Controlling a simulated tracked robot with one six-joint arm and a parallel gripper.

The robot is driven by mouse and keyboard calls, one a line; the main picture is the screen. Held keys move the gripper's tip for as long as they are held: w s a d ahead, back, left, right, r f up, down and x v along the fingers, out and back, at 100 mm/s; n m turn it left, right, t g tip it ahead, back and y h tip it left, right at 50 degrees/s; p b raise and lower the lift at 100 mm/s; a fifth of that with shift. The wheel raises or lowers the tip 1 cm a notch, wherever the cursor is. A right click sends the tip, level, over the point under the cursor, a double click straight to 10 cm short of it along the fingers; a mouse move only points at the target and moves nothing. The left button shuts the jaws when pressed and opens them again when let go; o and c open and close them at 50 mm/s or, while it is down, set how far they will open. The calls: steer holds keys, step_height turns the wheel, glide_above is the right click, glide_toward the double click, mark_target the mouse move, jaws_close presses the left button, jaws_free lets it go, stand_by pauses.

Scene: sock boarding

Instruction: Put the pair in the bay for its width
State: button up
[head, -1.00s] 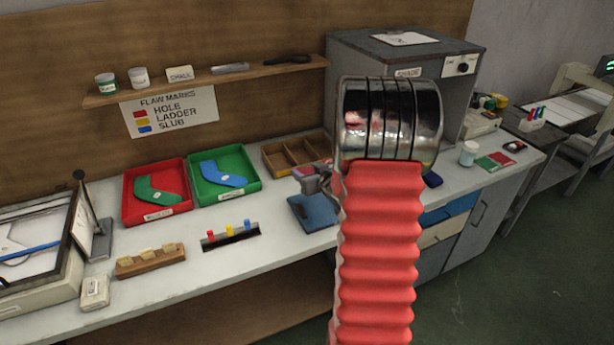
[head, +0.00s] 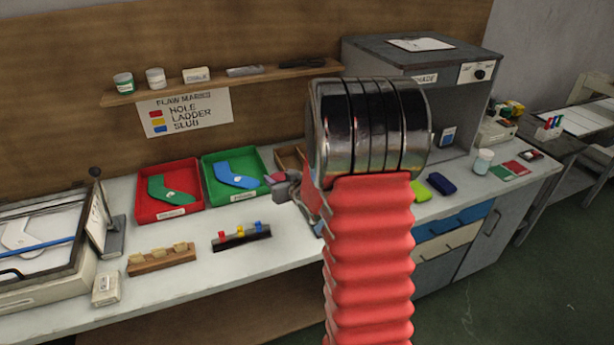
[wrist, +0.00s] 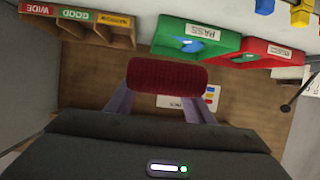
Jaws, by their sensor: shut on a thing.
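A dark red rolled pair (wrist: 167,76) is held between the two fingers of my gripper (wrist: 165,88) in the wrist view. The pair is apart from the box.
A green PASS tray (head: 262,185) with a blue sock shape and a red tray (head: 142,212) with a green one stand left of the bays. A peg rack (head: 240,238) and wooden block holder (head: 160,258) lie in front. A grey shade cabinet (head: 400,62) stands right.

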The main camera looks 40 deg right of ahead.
steer(key=a+r+n+y, duration=0.1)
steer(key=a+n+y, duration=0.1)
steer(key=a, duration=2.5)
steer(key=shift+a+r+y, duration=0.25)
steer(key=shift+r+y, duration=0.1)
steer(key=shift+y, duration=0.05)
steer(key=shift+s, duration=0.1)
